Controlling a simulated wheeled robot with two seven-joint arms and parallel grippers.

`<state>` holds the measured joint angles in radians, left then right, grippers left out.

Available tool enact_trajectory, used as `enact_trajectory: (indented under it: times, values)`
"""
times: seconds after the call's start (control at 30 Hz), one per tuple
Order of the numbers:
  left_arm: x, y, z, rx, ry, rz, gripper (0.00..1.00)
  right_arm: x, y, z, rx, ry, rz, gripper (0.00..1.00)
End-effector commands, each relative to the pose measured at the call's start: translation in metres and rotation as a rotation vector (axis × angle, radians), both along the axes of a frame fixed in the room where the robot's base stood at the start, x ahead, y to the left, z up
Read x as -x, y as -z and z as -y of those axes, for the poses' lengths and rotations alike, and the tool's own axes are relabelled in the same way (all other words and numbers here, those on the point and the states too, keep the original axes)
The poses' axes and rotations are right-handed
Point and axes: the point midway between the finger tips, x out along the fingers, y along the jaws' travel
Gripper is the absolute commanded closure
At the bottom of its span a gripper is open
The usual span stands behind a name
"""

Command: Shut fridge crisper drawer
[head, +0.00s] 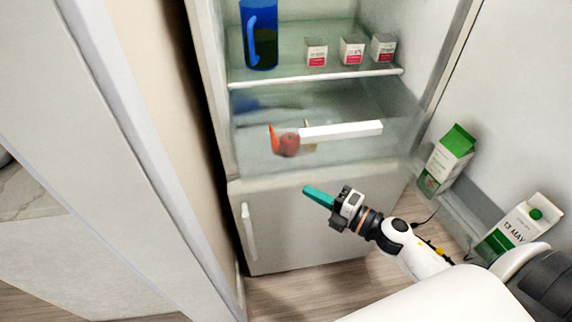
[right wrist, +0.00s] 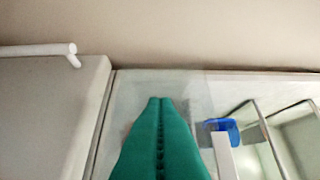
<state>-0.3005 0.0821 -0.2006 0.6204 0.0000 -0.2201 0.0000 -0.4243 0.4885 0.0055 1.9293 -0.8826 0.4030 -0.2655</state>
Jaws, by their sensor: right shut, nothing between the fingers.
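The crisper drawer (head: 345,150) is the clear bin at the bottom of the open fridge, with a white bar handle (head: 340,131) on its front. A red round item and an orange pointed item show through its clear wall. How far the drawer stands out is hard to tell. My right gripper (head: 308,190), with teal fingers, is shut and empty, in front of and below the drawer in the head view. Its fingers (right wrist: 160,125) fill the middle of the right wrist view, with a white bar (right wrist: 222,155) to their right. My left gripper is not in view.
A glass shelf (head: 315,76) above the drawer holds a blue pitcher (head: 261,35) and several small cartons (head: 351,50). The open fridge door at right holds a green-topped carton (head: 449,155) and another carton (head: 522,225). A lower door with a handle (head: 249,230) is closed below. A wall stands close at left.

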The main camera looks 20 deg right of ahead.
Motion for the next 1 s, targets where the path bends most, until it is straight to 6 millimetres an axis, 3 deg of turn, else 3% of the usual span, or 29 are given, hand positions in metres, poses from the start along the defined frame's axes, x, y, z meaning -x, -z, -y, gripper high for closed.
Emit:
enact_trajectory:
  times: [0.33,0.5,0.7,1.0]
  values:
    - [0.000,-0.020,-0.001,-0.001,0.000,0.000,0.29,-0.065,-0.003,-0.039,-0.004,0.002,0.000,1.00]
    - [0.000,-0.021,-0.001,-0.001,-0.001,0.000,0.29,-0.089,-0.001,-0.031,-0.003,0.004,-0.001,1.00]
    - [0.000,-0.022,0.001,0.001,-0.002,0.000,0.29,-0.099,0.000,-0.028,-0.003,0.003,-0.003,1.00]
    - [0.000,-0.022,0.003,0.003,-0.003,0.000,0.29,-0.100,0.001,-0.027,-0.003,0.003,-0.003,1.00]
